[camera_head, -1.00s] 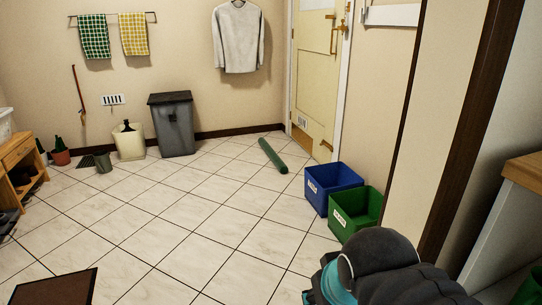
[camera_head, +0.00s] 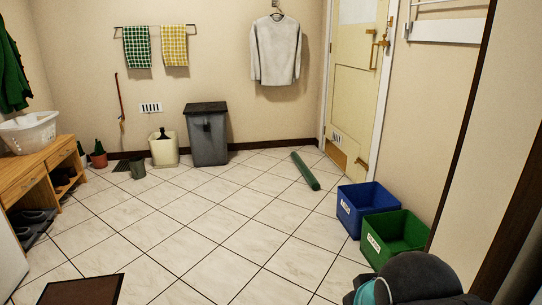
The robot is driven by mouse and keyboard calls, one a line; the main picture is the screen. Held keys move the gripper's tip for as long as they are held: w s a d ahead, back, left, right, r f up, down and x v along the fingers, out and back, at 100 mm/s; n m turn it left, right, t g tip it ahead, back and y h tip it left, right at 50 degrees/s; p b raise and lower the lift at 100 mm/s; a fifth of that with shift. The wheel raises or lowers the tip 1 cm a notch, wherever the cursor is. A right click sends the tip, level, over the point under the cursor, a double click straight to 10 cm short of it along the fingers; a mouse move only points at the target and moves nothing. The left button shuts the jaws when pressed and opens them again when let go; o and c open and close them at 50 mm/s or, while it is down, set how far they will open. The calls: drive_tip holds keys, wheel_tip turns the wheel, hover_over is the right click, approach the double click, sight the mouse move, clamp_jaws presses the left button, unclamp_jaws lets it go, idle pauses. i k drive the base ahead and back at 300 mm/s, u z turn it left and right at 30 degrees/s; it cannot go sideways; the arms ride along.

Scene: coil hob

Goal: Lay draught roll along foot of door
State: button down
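The draught roll (camera_head: 305,171) is a long dark green cylinder lying on the tiled floor, a little left of the door and apart from it. Its near end points toward the blue crate. The door (camera_head: 355,85) is cream coloured, in a white frame at the back right, with a tan strip along its foot. The floor at the door's foot looks bare. Part of my arm (camera_head: 415,280) shows at the bottom right, dark grey with a teal band. My gripper's fingers do not show.
A blue crate (camera_head: 349,213) and a green crate (camera_head: 373,252) stand along the right wall, near the door. A grey bin (camera_head: 207,140) stands at the back wall. A wooden bench (camera_head: 40,168) is at the left, a brown mat (camera_head: 80,291) at the front. The middle floor is clear.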

sight(313, 182)
drive_tip(key=z, duration=0.05)
drive_tip(key=i, duration=3.6)
drive_tip(key=z, duration=0.3)
drive_tip(key=i, duration=1.6)
